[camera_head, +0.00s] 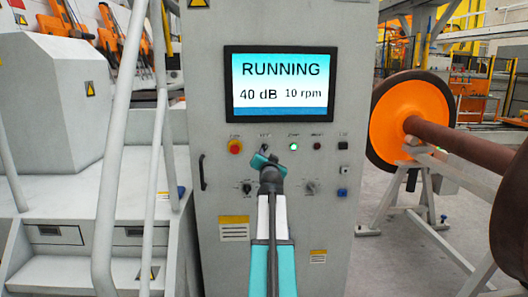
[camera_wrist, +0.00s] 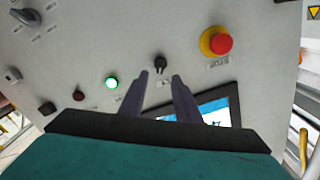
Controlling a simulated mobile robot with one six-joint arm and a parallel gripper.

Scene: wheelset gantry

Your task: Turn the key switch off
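A small black key switch (camera_wrist: 160,63) sits on the grey panel in the wrist view, which is turned about upside down. My gripper (camera_wrist: 160,77) is open, with its two dark fingers either side of the key's line and the key showing just past the tips. I cannot tell whether the fingers touch it. The screen (camera_head: 280,84) reads RUNNING, 40 dB and 10 rpm.
A red emergency stop (camera_head: 235,146) on a yellow base is left of the gripper. A lit green lamp (camera_head: 293,146) and a red button (camera_head: 318,146) are to its right. Rotary knobs (camera_head: 310,187) sit lower. A handrail (camera_head: 125,110) stands left, a wheelset (camera_head: 400,120) right.

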